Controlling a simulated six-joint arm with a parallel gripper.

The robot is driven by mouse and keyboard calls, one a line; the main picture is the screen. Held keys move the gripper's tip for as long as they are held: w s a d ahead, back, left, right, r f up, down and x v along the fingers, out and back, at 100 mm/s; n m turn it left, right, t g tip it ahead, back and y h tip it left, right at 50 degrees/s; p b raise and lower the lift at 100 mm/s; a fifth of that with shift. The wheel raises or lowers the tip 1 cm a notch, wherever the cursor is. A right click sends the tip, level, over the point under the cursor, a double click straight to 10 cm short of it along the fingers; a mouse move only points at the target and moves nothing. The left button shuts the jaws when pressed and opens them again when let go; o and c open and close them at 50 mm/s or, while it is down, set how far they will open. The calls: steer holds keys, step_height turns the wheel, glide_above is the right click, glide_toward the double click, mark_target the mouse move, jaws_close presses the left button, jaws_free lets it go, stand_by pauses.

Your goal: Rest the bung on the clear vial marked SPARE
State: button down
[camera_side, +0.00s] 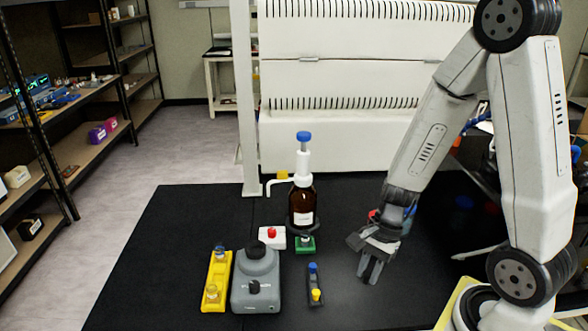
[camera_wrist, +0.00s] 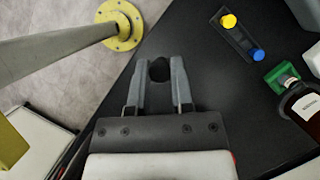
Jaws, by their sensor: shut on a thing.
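My gripper (camera_wrist: 160,78) is shut on a small dark bung (camera_wrist: 159,69), held between the fingertips in the wrist view. In the side view my gripper (camera_side: 371,268) hangs over the black bench, right of the small racks; the bung cannot be made out there. Small clear vials stand in a yellow rack (camera_side: 217,279) at the left, one at the back (camera_side: 220,253) and one at the front (camera_side: 212,292). A small vial also seems to sit in a green block (camera_side: 305,246), which shows in the wrist view (camera_wrist: 281,73). No SPARE marking is legible.
A grey mixer (camera_side: 255,284) stands beside the yellow rack. A dark rack (camera_side: 314,287) holds blue-topped and yellow-topped items. A tall brown bottle (camera_side: 302,205) with a pump stands behind the green block, near a white red-button box (camera_side: 271,237). The bench around my gripper is clear.

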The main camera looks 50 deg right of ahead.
steer(key=shift+w, duration=0.1)
stand_by(0.5)
glide_above(303, 231)
steer(key=s, duration=0.1)
steer(key=shift+w+d+r, duration=0.25)
steer(key=shift+w+d, duration=0.3)
steer(key=shift+d, duration=0.25)
steer(key=shift+f, duration=0.15)
steer(key=shift+f, duration=2.95)
steer(key=shift+f, duration=0.65)
jaws_free()
